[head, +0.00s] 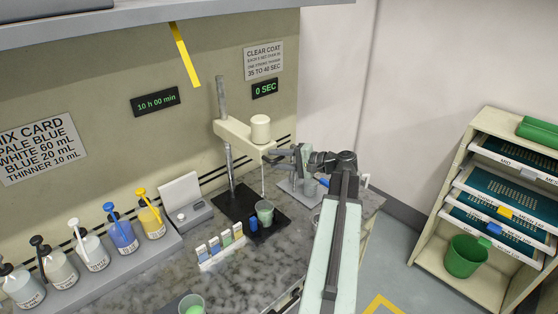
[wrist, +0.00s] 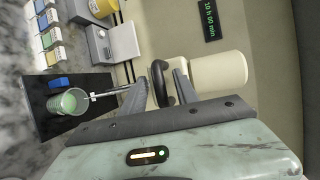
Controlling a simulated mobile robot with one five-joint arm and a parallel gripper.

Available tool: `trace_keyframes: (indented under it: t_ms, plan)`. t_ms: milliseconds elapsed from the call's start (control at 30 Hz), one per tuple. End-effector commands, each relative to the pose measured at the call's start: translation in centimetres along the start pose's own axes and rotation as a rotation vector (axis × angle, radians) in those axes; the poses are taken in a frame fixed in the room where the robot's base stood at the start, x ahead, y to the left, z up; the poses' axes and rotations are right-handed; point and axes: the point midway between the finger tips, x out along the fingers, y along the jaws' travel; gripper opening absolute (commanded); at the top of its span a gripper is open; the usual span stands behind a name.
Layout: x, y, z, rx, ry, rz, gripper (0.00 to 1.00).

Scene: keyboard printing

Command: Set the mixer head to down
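The mixer's cream head (head: 236,131), with a pale cylinder on top, sits on an upright post above a black base (head: 236,201). Its thin stirrer rod hangs toward a cup of green liquid (head: 265,216) on the base. In the wrist view the rod (wrist: 108,93) ends near the rim of the cup (wrist: 66,103); I cannot tell whether its tip is inside. My gripper (head: 274,156) is at the head's right side. In the wrist view my fingers (wrist: 161,77) are apart, with the mixer's dark curved handle (wrist: 158,88) between them. No firm grip shows.
A row of colour bottles (head: 122,236) stands on the counter at the left. Small labelled blocks (head: 221,245) lie in front of the mixer, and a scale (head: 185,205) is beside it. A shelf rack (head: 474,148) stands at the right, beyond clear floor.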

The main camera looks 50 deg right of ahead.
Motion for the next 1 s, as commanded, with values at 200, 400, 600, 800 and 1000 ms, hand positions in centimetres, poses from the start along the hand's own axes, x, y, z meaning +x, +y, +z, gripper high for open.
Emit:
trace_keyframes:
  t_ms: [200, 400, 600, 800, 1000]
  plan:
    - [-0.05, 0.01, -0.01, 0.000, 0.000, 0.000, 0.00]
    - [-0.06, 0.02, 0.01, 0.000, -0.001, 0.000, 0.00]
    - [-0.08, 0.03, 0.04, 0.000, -0.002, 0.000, 0.00]
    - [-0.09, 0.03, 0.06, 0.000, -0.002, 0.000, 0.00]
    - [-0.11, 0.04, 0.06, 0.000, -0.002, 0.001, 0.00]
